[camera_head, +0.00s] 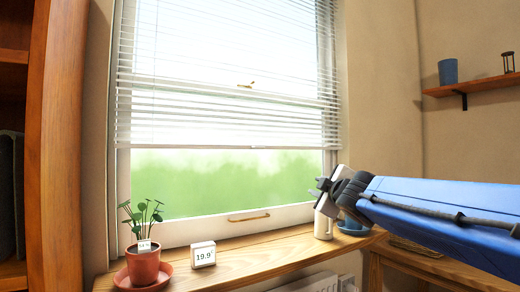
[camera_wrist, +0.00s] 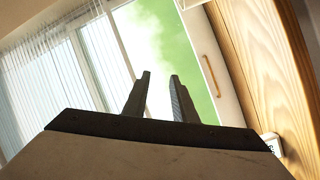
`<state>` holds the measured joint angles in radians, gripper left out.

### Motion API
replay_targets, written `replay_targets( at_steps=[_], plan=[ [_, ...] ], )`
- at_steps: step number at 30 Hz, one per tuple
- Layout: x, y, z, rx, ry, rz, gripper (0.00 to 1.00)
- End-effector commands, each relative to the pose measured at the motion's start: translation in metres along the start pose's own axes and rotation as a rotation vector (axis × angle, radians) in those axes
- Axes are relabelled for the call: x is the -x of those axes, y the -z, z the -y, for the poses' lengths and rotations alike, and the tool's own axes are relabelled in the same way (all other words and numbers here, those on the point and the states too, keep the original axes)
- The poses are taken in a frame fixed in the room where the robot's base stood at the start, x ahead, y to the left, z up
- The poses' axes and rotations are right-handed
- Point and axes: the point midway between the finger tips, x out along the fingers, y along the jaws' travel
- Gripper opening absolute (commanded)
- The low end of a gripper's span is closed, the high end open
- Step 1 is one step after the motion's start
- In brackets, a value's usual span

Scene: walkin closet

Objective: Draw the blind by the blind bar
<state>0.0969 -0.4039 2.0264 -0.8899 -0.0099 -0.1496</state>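The white slatted blind (camera_head: 225,105) hangs over the upper part of the window, its lower edge about halfway down the glass. The blind bar (camera_head: 225,147) is the thin pale strip along that lower edge. In the wrist view the blind (camera_wrist: 45,65) fills the upper left, tilted; I cannot clearly pick out the bar there. My gripper (camera_head: 318,189) is at the right side of the window, lower than the bar and apart from it. In the wrist view its two fingers (camera_wrist: 160,88) stand apart with nothing between them, so it is open and empty.
The wooden sill (camera_head: 245,262) holds a potted plant (camera_head: 143,265) and a small white display (camera_head: 202,254). A blue saucer or pot (camera_head: 353,226) sits behind my gripper. A brass handle (camera_head: 248,217) is on the lower sash. A wooden cabinet (camera_head: 55,150) stands left; a shelf (camera_head: 475,86) is at right.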

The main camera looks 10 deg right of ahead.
Motion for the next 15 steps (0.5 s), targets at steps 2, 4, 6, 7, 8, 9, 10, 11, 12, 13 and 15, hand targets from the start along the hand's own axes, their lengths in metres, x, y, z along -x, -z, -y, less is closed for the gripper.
replay_targets(
  at_steps=[2,4,6,7,8,9,10,11,12,13,15],
  plan=[
    [-0.026,0.035,-0.025,0.131,-0.033,-0.117,0.25],
    [-0.041,0.062,-0.038,0.238,-0.051,-0.212,0.25],
    [-0.052,0.084,-0.045,0.330,-0.059,-0.292,0.25],
    [-0.056,0.091,-0.047,0.363,-0.061,-0.321,0.25],
    [-0.059,0.098,-0.048,0.393,-0.062,-0.347,0.25],
    [-0.062,0.105,-0.049,0.426,-0.062,-0.376,0.25],
    [-0.064,0.109,-0.049,0.447,-0.061,-0.395,0.25],
    [-0.065,0.112,-0.049,0.462,-0.061,-0.409,0.25],
    [-0.066,0.116,-0.049,0.480,-0.061,-0.424,0.25],
    [-0.067,0.118,-0.049,0.489,-0.061,-0.432,0.25],
    [-0.070,0.121,-0.048,0.499,-0.059,-0.442,0.25]
  ],
)
